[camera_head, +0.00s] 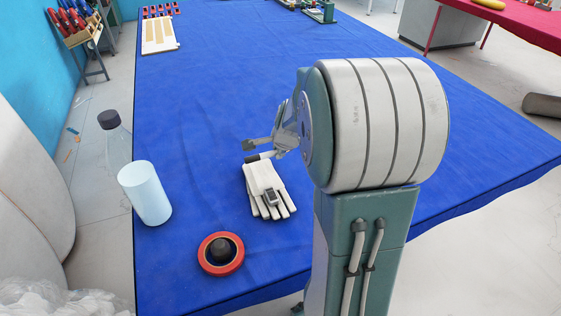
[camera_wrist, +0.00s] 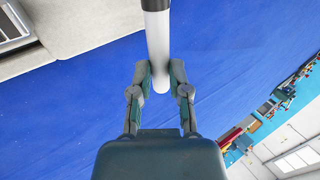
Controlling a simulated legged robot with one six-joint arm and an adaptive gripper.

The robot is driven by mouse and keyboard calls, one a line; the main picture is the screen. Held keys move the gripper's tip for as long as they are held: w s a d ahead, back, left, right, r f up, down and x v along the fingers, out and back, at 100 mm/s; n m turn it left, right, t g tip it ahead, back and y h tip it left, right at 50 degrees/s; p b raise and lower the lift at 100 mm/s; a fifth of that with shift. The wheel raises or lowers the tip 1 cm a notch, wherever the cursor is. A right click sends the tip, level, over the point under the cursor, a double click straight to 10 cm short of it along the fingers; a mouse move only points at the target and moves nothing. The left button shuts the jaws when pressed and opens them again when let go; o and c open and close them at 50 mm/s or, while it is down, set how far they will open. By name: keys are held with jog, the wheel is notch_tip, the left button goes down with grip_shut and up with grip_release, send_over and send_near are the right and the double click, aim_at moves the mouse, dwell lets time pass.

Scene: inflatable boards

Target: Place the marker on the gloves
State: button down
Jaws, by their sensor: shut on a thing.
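The white gloves (camera_head: 259,181) lie flat on the blue table, fingers toward the front. My gripper (camera_head: 262,149) is at the far end of the gloves in the head view, seemingly above the table. In the wrist view my gripper (camera_wrist: 160,78) is shut on the marker (camera_wrist: 158,48), a white cylinder with a dark end at the top of the picture.
A red ring (camera_head: 208,263) with a dark piece in its middle lies in front of the gloves. The blue table (camera_head: 230,60) is largely clear behind.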

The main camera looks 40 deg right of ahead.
jog(key=f, duration=0.4)
jog(key=shift+s+d, duration=0.3)
jog(key=shift+s, duration=0.1)
jog(key=c, duration=0.6)
grip_release()
jog(key=shift+a, duration=0.1)
